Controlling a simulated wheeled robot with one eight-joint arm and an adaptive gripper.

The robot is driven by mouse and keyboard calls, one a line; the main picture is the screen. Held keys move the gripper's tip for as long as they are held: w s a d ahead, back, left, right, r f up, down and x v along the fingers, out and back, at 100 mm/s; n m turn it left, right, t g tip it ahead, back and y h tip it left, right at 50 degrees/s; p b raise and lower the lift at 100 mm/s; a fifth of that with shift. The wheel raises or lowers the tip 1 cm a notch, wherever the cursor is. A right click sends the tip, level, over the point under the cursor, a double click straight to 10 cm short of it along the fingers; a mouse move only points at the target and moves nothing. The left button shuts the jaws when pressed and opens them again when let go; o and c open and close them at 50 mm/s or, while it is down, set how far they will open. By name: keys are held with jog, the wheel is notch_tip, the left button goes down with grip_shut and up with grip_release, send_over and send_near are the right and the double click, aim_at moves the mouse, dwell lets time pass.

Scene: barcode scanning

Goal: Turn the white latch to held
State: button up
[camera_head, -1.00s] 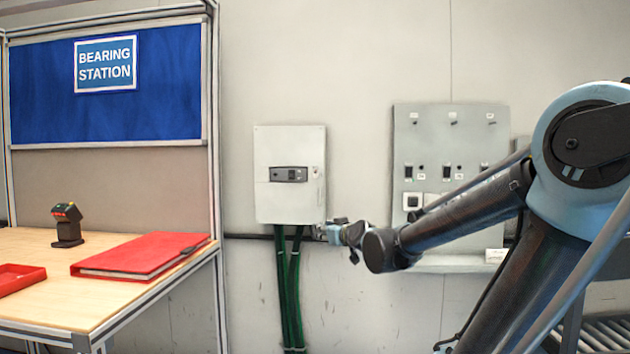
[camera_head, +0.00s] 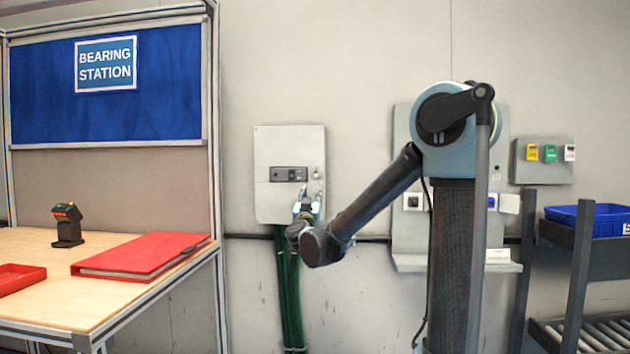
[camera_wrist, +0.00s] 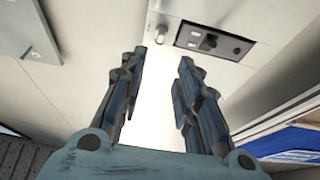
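A small white piece (camera_head: 570,153), which may be the white latch, sits at the right end of a grey box on the wall, beside a green and a yellow one. It is too small to tell its setting. My gripper (camera_head: 308,190) is far to its left, in front of the lower right part of the pale wall cabinet (camera_head: 275,150). In the wrist view my gripper (camera_wrist: 162,58) is open, with nothing between its fingers. A small pale knob (camera_wrist: 160,35) on the cabinet shows just beyond the fingertips.
The cabinet has a dark control strip (camera_head: 289,174) and green cables (camera_head: 287,290) below. A switch panel (camera_head: 405,140) is partly hidden by my arm. A blue bin (camera_head: 590,220) is on a rack at right. A workbench (camera_head: 110,295) with a red binder (camera_head: 140,257) is at left.

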aim_at(315, 175)
jog(key=x, duration=1.5)
jog(key=shift+w+r, duration=0.15)
grip_shut()
